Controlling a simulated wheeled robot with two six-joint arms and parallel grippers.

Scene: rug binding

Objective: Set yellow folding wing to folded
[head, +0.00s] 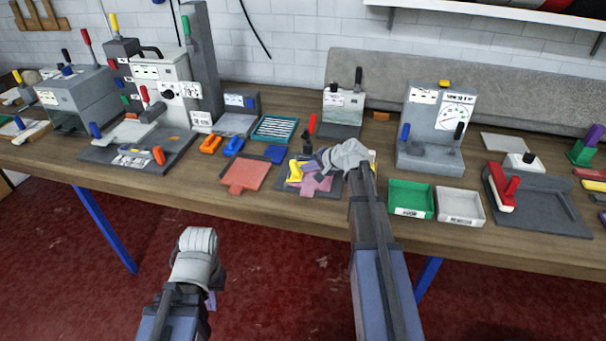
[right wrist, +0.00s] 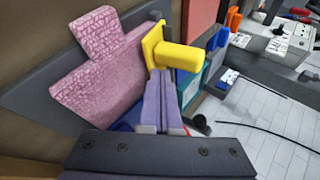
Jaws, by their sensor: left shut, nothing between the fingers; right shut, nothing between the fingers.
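The yellow folding wing (head: 295,172) stands at the left side of a dark fixture on the table, beside a pink textured piece (head: 318,183). In the right wrist view the yellow wing (right wrist: 178,56) shows as an upright plate with a thick stub, next to the pink piece (right wrist: 100,60). My right gripper (head: 318,166) is over this fixture and shut with nothing in it. Its fingers (right wrist: 160,82) end close to the yellow wing; I cannot tell whether they touch. My left gripper (head: 211,300) is shut and empty, low in front of the table.
A red-orange piece (head: 243,173) lies left of the fixture, with a blue block (head: 275,153) behind it. A green tray (head: 410,199) and a white tray (head: 460,206) are to the right. Several machines stand along the back. The floor before the table is clear.

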